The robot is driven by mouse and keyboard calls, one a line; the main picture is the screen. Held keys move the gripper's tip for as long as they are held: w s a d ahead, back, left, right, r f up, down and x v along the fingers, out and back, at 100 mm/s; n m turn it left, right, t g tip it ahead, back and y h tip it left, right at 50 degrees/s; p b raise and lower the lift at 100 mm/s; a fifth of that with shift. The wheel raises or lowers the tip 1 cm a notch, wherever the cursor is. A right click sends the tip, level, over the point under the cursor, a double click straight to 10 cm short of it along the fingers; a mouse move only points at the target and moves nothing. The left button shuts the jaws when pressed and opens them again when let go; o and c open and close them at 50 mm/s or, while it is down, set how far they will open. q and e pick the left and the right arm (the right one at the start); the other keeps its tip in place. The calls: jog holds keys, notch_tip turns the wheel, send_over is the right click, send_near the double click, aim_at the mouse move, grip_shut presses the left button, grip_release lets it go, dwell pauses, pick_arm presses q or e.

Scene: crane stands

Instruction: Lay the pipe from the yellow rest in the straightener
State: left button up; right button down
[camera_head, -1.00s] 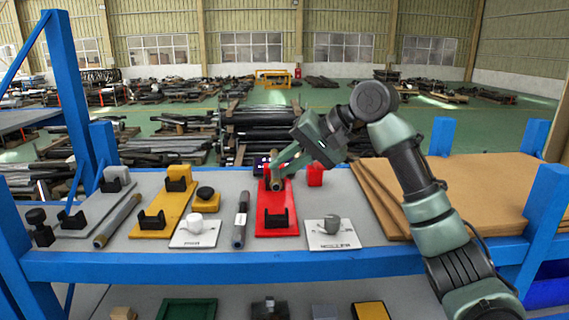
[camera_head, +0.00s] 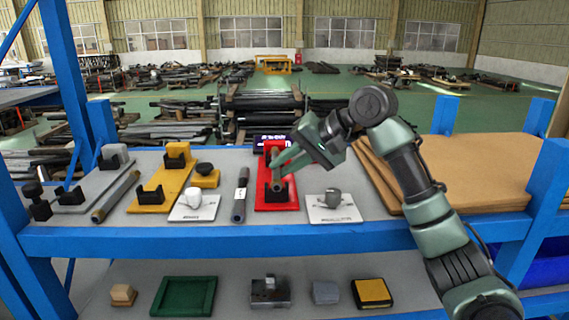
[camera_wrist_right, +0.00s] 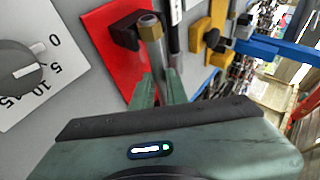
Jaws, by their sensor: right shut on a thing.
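My right gripper (camera_head: 284,163) is shut on a grey pipe with a brass-coloured nut at its near end (camera_wrist_right: 149,27). The pipe (camera_head: 276,172) is over the red stand (camera_head: 290,206), lengthwise, with its near end at the front black cradle (camera_head: 277,193). I cannot tell whether it touches the cradle. The wrist view shows the nut end close beside this cradle (camera_wrist_right: 123,32). The yellow rest (camera_head: 165,188) has two black cradles and no pipe on it. A grey stand (camera_head: 75,204) with black cradles and a dark knob is at far left. My left gripper is not in view.
One loose pipe (camera_head: 115,197) lies between the grey stand and the yellow rest. Another, with a white label (camera_head: 241,194), lies left of the red stand. Dial plates (camera_head: 193,207) (camera_head: 331,208) flank the red stand. Brown boards (camera_head: 455,180) lie at right.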

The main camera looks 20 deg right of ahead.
jog(key=c, duration=1.3)
grip_release()
jog(key=shift+s+d+r+b, duration=0.3)
jog(key=shift+r+b, duration=0.05)
jog(key=b+v, duration=0.2)
jog(key=v, duration=0.4)
jog(key=shift+s+d+r, duration=0.15)
jog(key=shift+s+r, duration=0.1)
jog(key=shift+r, duration=0.05)
